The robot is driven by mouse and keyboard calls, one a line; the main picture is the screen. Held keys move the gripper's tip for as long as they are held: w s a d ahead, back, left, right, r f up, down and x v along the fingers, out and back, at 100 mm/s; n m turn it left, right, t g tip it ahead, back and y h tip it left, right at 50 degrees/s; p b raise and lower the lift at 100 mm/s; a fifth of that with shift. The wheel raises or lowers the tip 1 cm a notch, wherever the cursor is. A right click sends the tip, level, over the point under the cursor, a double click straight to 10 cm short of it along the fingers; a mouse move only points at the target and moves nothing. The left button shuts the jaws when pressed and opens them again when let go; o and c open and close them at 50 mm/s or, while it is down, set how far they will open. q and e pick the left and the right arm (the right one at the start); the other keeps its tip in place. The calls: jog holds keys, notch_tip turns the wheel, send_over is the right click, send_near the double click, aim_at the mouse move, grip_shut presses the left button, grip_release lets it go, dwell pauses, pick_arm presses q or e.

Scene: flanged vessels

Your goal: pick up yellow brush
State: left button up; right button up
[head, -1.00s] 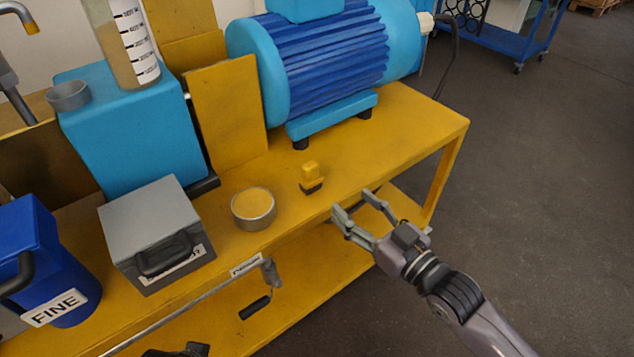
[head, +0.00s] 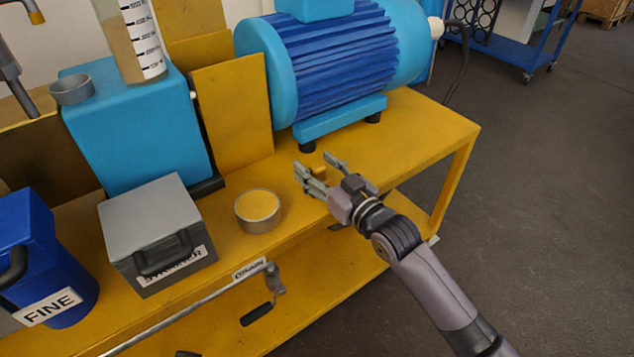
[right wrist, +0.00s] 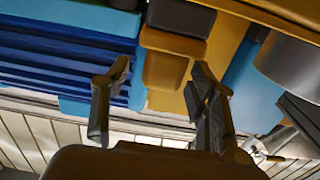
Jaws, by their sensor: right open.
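The small yellow brush (head: 319,172) is on the yellow bench top, right of the round tin; in the head view my right gripper hides most of it. My right gripper (head: 313,163) is open, its two fingers reaching over the bench around the brush. In the right wrist view, the brush's yellow handle (right wrist: 165,70) and dark bristle end (right wrist: 180,18) show between the spread fingers of the gripper (right wrist: 163,80). Whether either finger touches the brush, I cannot tell. My left gripper is not clearly seen.
A blue motor (head: 330,60) stands behind the brush. The bench's right end (head: 430,120) is clear.

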aim_at(317, 166)
jog(key=shift+w+a, duration=0.1)
jog(key=c, duration=1.3)
jog(key=shift+o, duration=0.2)
jog(key=shift+r, duration=0.15)
jog(key=shift+r, duration=0.25)
notch_tip(317, 166, up, 6)
jog(key=shift+f+p, duration=0.15)
jog(key=shift+p, duration=0.9)
pick_arm(q)
jog(key=s+p+x, duration=0.2)
jog(key=p+x, duration=0.1)
jog(key=x, duration=0.8)
jog(key=shift+d+f+g, duration=0.15)
jog(key=shift+f+g, duration=0.15)
jog(key=shift+g, duration=0.1)
pick_arm(e)
notch_tip(317, 166, up, 14)
jog(key=shift+f, duration=0.2)
